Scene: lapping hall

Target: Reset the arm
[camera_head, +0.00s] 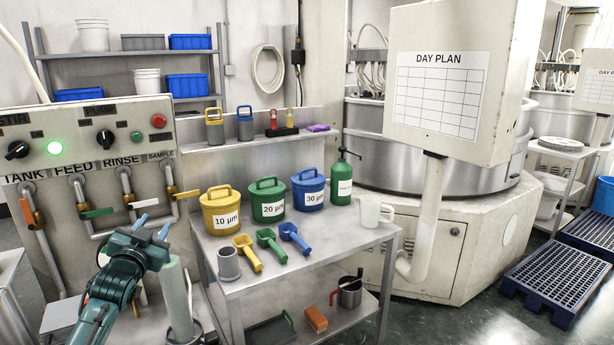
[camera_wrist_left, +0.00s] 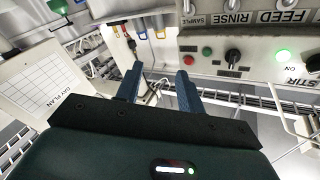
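My left gripper (camera_head: 152,226) is at the lower left in the head view, its arm coming in from the bottom edge. It stands in front of the pipes below the valve panel (camera_head: 88,139), left of the steel table (camera_head: 291,265). In the left wrist view the two blue fingers (camera_wrist_left: 159,88) are apart with nothing between them. The panel (camera_wrist_left: 250,50) lies beyond them at the upper right, seen upside down. My right gripper is in neither view.
Yellow (camera_head: 221,211), green (camera_head: 268,200) and blue (camera_head: 308,189) lidded tubs stand on the table with matching scoops, a green bottle (camera_head: 342,180) and a white jug (camera_head: 375,211). A day plan cabinet (camera_head: 440,85) stands behind. Dark blue pallets (camera_head: 556,280) lie at right.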

